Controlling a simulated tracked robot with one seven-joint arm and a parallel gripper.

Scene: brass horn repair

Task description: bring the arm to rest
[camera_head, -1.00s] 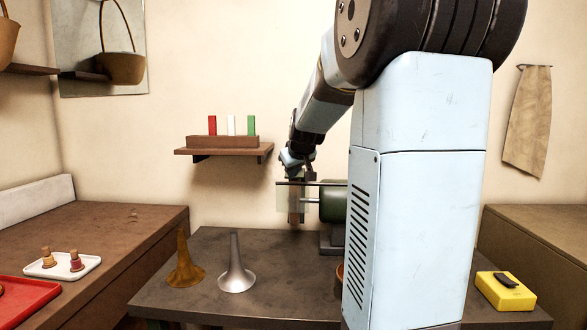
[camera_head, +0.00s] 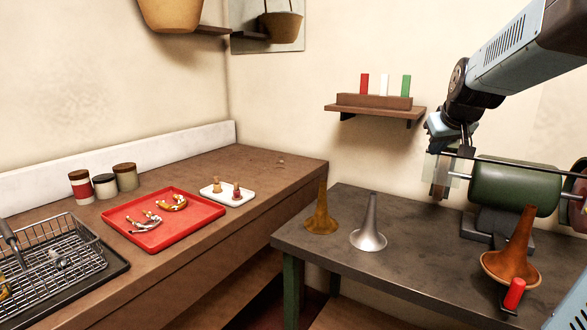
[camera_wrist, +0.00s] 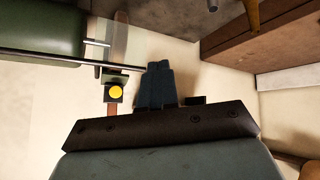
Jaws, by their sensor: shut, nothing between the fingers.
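My arm reaches in from the upper right in the head view. My gripper (camera_head: 465,142) hangs at its end, just above the thin horizontal rod of the green machine (camera_head: 512,187). In the wrist view my gripper (camera_wrist: 158,66) shows two dark fingers pressed together with nothing between them. The machine's green body also shows in the wrist view (camera_wrist: 40,30), at upper left. The fingers appear close to its rod, but I cannot tell whether they touch it.
The grey table (camera_head: 330,255) bears a brown horn bell (camera_head: 321,215), a silver bell (camera_head: 369,232) and a copper bell (camera_head: 512,262). A wall shelf (camera_head: 375,110) holds red, white and green blocks. At left are a red tray (camera_head: 150,240), white tray (camera_head: 245,198) and wire basket (camera_head: 55,245).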

